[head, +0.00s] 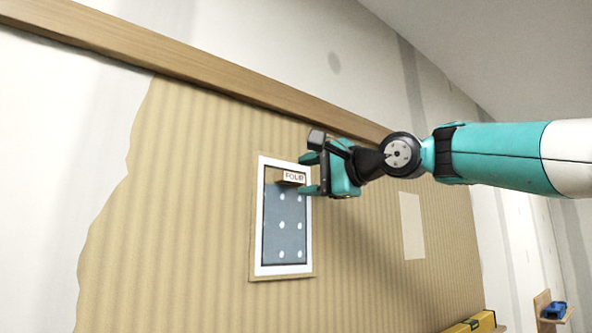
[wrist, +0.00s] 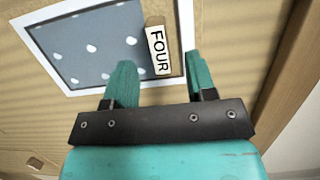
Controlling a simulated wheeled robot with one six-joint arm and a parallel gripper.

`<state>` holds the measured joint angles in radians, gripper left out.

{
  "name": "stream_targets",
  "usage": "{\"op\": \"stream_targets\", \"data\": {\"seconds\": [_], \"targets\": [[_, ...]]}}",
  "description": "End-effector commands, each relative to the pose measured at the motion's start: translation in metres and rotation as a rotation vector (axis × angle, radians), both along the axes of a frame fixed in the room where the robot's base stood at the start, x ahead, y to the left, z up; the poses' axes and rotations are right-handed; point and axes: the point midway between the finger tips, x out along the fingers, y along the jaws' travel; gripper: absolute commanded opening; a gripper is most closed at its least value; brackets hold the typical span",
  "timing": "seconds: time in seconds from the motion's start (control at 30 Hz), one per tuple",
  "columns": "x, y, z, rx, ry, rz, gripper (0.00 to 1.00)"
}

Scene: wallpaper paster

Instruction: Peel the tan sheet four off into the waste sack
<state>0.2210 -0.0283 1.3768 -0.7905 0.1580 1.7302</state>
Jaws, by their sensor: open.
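The sheet marked FOUR (head: 285,229) is on the wall. It shows as a grey-blue panel with pale dots inside a white border, with a thin tan edge, rather than plain tan. A wooden tab with a white FOUR label (head: 293,177) sticks out at its top. My gripper (head: 304,174) is open at this tab, coming from the right. In the wrist view the label (wrist: 159,50) lies between the tips of the two teal fingers (wrist: 160,62), with gaps showing on both sides. The sheet (wrist: 85,45) fills the upper left there. No waste sack is in view.
Tan striped wallpaper (head: 185,190) with a ragged left edge covers the wall around the sheet. A wooden rail (head: 200,68) runs above it. A pale blank patch (head: 412,226) is to the right. A yellow object (head: 474,323) and a small blue item on a shelf (head: 555,309) are low right.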

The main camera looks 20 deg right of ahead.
Motion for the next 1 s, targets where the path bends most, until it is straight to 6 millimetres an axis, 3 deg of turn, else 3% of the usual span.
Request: {"op": "stream_targets", "data": {"seconds": [0.23, 0.6, 0.83, 1.0], "targets": [[0.025, 0.016, 0.002, -0.001, 0.000, 0.002, 0.51], [0.029, 0.018, 0.000, -0.002, -0.001, 0.000, 0.51], [0.029, 0.018, 0.000, -0.001, -0.001, 0.000, 0.00], [0.028, 0.018, 0.000, -0.001, -0.002, 0.000, 0.00]]}}
